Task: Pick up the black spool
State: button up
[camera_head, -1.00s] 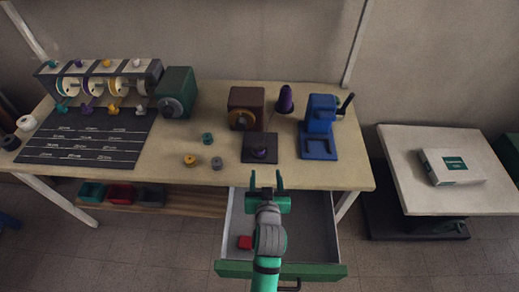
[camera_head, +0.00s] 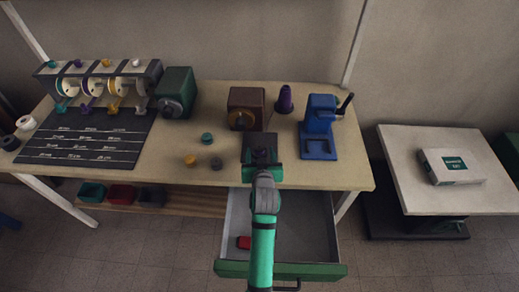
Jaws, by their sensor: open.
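A small dark piece with a purplish tint (camera_head: 262,154), perhaps the black spool, sits on a black square pad (camera_head: 257,140) at the front of the workbench. My gripper (camera_head: 262,162) is open over the front part of this pad. Its fingers are at or beside the dark piece and partly hide it. I cannot tell whether they touch it. A dark roll with a pale middle (camera_head: 10,142) lies at the bench's far left, beside a white roll (camera_head: 27,122).
A brown block machine (camera_head: 246,106), a purple cone (camera_head: 285,99) and a blue press (camera_head: 319,128) stand behind and right of my gripper. Small grey, yellow and teal pieces lie to its left. The open drawer (camera_head: 309,219), holding a red piece (camera_head: 243,242), is below my arm.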

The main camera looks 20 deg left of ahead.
aim_at(259, 149)
jog(key=shift+x, duration=1.2)
jog(key=c, duration=1.1)
jog(key=shift+a, duration=0.1)
